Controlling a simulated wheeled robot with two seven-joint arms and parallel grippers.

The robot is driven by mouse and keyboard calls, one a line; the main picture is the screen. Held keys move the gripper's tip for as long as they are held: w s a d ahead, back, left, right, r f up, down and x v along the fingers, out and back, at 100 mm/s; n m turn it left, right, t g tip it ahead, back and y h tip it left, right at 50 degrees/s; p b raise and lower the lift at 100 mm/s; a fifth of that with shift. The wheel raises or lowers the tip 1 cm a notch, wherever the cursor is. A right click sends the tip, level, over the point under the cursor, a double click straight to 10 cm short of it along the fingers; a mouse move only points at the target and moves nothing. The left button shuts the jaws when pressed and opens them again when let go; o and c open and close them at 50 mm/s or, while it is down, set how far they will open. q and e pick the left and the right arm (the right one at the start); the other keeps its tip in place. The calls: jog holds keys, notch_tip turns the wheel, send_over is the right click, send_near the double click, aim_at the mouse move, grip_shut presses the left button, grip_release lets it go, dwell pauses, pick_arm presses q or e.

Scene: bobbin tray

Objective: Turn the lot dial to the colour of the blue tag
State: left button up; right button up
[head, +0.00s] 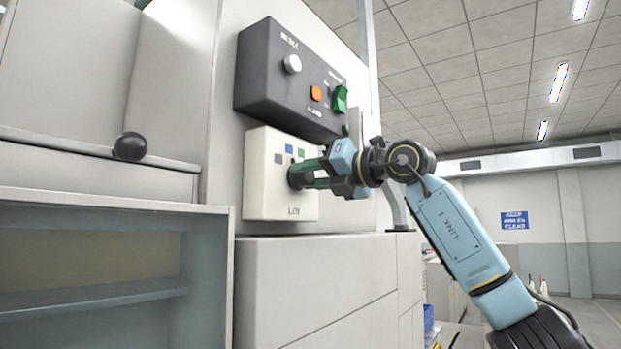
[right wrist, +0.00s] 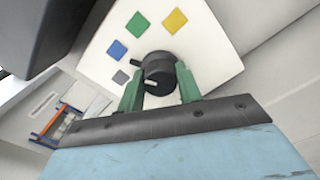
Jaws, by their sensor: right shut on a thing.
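The lot dial (right wrist: 158,72) is a round black knob on a white panel (head: 268,190) lettered LOT. Grey (right wrist: 121,77), blue (right wrist: 117,49), green (right wrist: 138,24) and yellow (right wrist: 175,21) squares sit around it. In the right wrist view a white line on the knob points roughly toward the grey square. My right gripper (head: 298,178) is shut on the dial, its green fingers on either side of the knob (right wrist: 159,88). In the head view the fingers partly cover the dial, and I cannot make out the yellow square. I see no separate blue tag. My left gripper is out of view.
A dark control box (head: 275,80) with a white knob (head: 292,64), an orange button (head: 316,93) and a green switch (head: 340,99) is just above the panel. A black ball knob (head: 130,146) sticks out at left. An open shelf (head: 95,290) is below it.

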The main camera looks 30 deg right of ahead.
jog(key=shift+r+m, duration=0.1)
jog(key=shift+m, duration=0.4)
jog(key=o, duration=1)
jog(key=b+v, duration=0.3)
jog(key=v, duration=1)
jog(key=shift+s+b, duration=0.25)
jog(key=shift+b, duration=0.15)
